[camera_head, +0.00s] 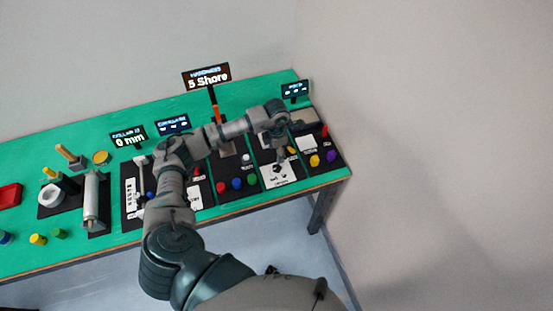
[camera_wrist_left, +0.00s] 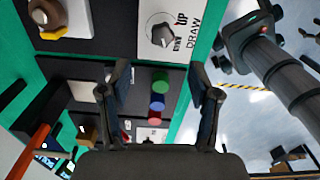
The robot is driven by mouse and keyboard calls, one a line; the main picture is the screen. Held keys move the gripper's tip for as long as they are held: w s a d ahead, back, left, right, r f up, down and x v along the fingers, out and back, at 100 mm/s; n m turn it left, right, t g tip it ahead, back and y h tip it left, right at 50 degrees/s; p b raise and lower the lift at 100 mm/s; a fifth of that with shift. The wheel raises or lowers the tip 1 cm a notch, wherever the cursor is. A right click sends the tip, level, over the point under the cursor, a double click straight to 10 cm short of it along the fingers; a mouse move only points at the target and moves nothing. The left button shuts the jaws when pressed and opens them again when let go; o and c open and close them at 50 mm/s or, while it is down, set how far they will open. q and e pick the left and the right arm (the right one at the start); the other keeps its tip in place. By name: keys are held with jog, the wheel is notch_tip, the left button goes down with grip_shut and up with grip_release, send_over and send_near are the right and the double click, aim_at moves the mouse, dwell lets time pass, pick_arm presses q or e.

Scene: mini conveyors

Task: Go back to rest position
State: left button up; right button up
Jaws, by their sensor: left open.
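My left arm rises from the bottom of the head view and reaches over the green table (camera_head: 310,184). Its gripper (camera_head: 280,160) points down over a white card panel (camera_head: 281,179) near the table's front right. In the left wrist view the two fingers of my left gripper (camera_wrist_left: 159,70) stand wide apart with nothing held between them. Blue, green and red round buttons (camera_wrist_left: 158,101) on a dark panel show beyond the gap. My right gripper is in neither view.
Sign displays, one reading 5 Shore (camera_head: 207,77), stand along the table's back. A red tray (camera_head: 9,196) and a white cylinder (camera_head: 91,200) are at the left. Yellow (camera_head: 314,160) and purple (camera_head: 331,155) buttons sit near the right end.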

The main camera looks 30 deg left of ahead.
pick_arm(q)
notch_tip(320, 180, up, 2)
jog(key=shift+r, duration=0.1)
dwell(0.5)
